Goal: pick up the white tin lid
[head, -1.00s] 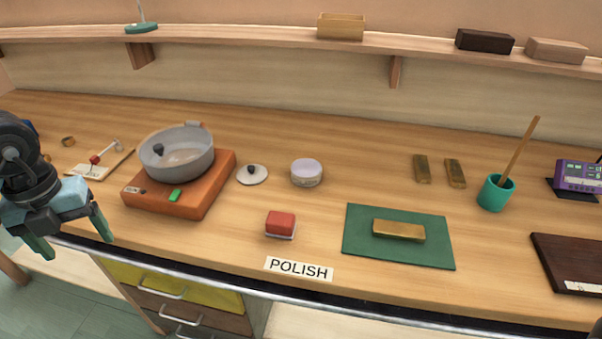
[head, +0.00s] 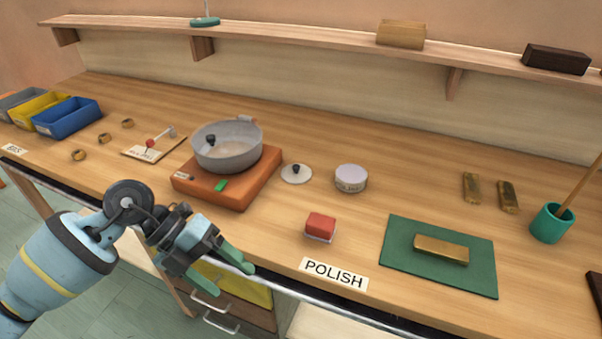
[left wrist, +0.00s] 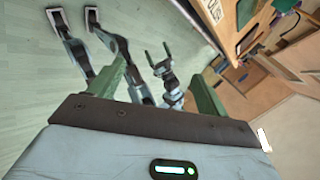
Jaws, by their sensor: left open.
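A round tin with a pale, whitish top (head: 351,177) stands on the worktop, right of the hotplate. Just left of it lies a small white disc-shaped lid with a dark knob (head: 296,173). I cannot tell for sure which is the white tin lid. My left gripper (head: 224,275) is open and empty, low at the worktop's front edge, in front of and left of both. In the left wrist view its green fingers (left wrist: 158,82) are spread with nothing between them. A small two-pronged shape beyond them may be my right gripper (left wrist: 159,56); its state is unclear.
A grey pan (head: 228,148) sits on an orange hotplate (head: 238,190). A red-topped block (head: 320,227) lies near the POLISH label (head: 334,274). A green mat (head: 405,265) bears a brass bar (head: 440,249). Bare wood lies between the red block and the tin.

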